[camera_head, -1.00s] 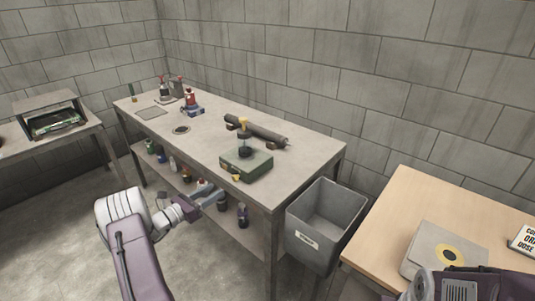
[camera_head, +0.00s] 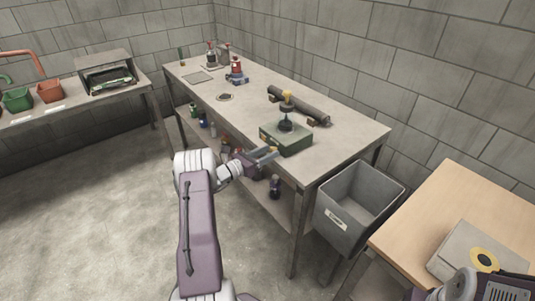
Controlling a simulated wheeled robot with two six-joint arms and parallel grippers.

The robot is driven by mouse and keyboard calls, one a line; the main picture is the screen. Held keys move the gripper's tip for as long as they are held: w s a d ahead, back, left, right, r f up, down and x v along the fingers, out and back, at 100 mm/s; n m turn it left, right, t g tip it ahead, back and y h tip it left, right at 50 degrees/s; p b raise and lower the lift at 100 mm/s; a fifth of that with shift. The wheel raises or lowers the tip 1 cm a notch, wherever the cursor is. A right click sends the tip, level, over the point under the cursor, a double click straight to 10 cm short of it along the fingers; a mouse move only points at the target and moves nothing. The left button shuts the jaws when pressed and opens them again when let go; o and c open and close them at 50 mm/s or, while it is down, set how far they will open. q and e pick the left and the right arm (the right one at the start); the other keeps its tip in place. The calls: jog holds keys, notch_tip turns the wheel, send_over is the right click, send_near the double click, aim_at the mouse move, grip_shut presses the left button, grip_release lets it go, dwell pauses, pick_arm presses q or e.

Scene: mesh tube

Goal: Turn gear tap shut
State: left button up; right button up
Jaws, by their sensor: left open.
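A dark green box (camera_head: 293,142) sits on the near right part of the grey workbench, with a dark upright stem (camera_head: 286,121) and a yellow top piece (camera_head: 287,97) rising from it. I cannot tell which part is the gear tap; a small yellow piece by the box's front left side is largely hidden by my gripper. My left gripper (camera_head: 268,156) is open, in front of the box's front left side at the bench edge. I cannot tell whether it touches anything. My right gripper is out of view.
A dark mesh tube (camera_head: 299,106) lies behind the box on the workbench (camera_head: 250,108). Bottles stand on the shelf below. A grey bin (camera_head: 357,203) and a wooden table (camera_head: 458,203) are to the right. Another bench with red and green bins (camera_head: 49,91) is at left. Floor at left is clear.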

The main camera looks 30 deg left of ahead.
pick_arm(q)
grip_shut()
jog(key=m+b, duration=0.4)
jog(key=m, duration=0.1)
jog(key=shift+f+b, duration=0.1)
jog(key=shift+b, duration=0.2)
jog(key=shift+m, duration=0.3)
grip_release()
